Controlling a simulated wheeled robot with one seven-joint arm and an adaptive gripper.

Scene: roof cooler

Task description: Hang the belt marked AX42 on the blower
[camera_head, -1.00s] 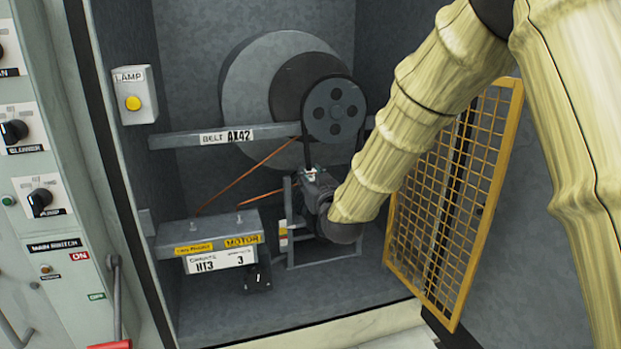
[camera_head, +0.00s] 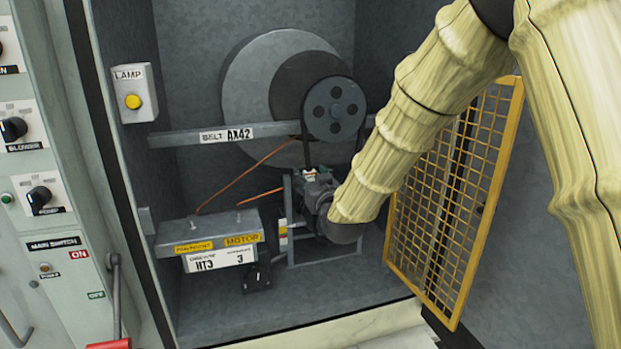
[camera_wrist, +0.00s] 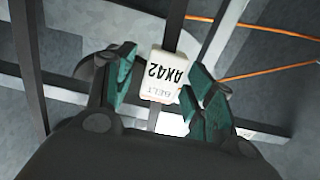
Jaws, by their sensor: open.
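The belt (camera_head: 305,135) is a dark strap that runs down from the left side of the upper pulley (camera_head: 335,110) of the blower (camera_head: 243,85) to my gripper (camera_head: 316,180). In the wrist view its white tag (camera_wrist: 166,76), marked BELT AX42, shows upside down between the teal fingers of my gripper (camera_wrist: 160,72). The fingers are spread, with a gap to the right of the tag; contact on the left I cannot tell. The dark strap (camera_wrist: 175,25) runs up from the tag. How the belt sits around the pulley rim is unclear. My arm hides part of the lower right.
A crossbar (camera_head: 180,138) labelled BELT AX42 spans the cabinet. A motor box (camera_head: 207,228) with orange wires (camera_head: 246,176) stands low left. A yellow mesh guard (camera_head: 455,200) is right of my forearm. A lamp box (camera_head: 134,94) and switch panel (camera_head: 40,170) are at left.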

